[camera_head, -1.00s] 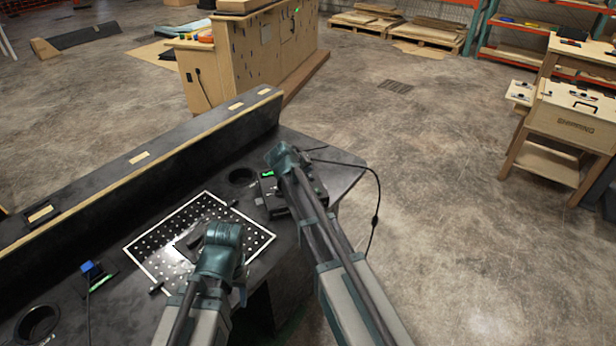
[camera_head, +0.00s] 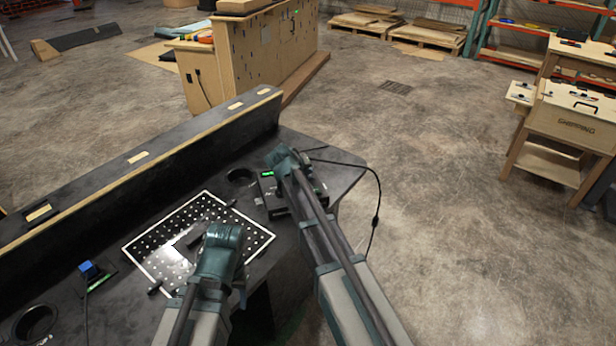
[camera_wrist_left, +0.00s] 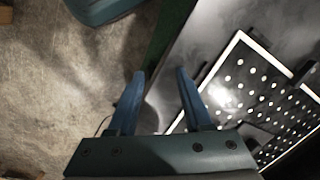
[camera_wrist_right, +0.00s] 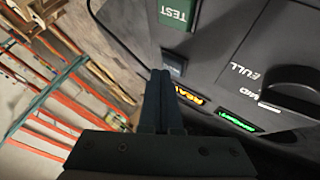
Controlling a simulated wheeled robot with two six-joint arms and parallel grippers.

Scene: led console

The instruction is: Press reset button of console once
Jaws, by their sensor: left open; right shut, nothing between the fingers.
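The console (camera_head: 268,192) is a dark box with a green lit display, near the right end of the black table. In the right wrist view, its panel (camera_wrist_right: 220,55) shows a green TEST button (camera_wrist_right: 178,12), a small dark blue-grey button (camera_wrist_right: 174,62) with no readable label, amber and green lit labels, and a black knob (camera_wrist_right: 291,92) beside FULL and MID. My right gripper (camera_wrist_right: 161,72) is shut and empty, its tips right beside the blue-grey button. I cannot tell whether they touch. My left gripper (camera_wrist_left: 160,72) is open and empty near the table's front edge.
A perforated black plate with a white border (camera_head: 160,225) lies on the table left of the console. A round hole (camera_head: 240,177) is behind the console. A cable (camera_head: 376,205) hangs off the table's right side. A low wall (camera_head: 150,165) runs along the back.

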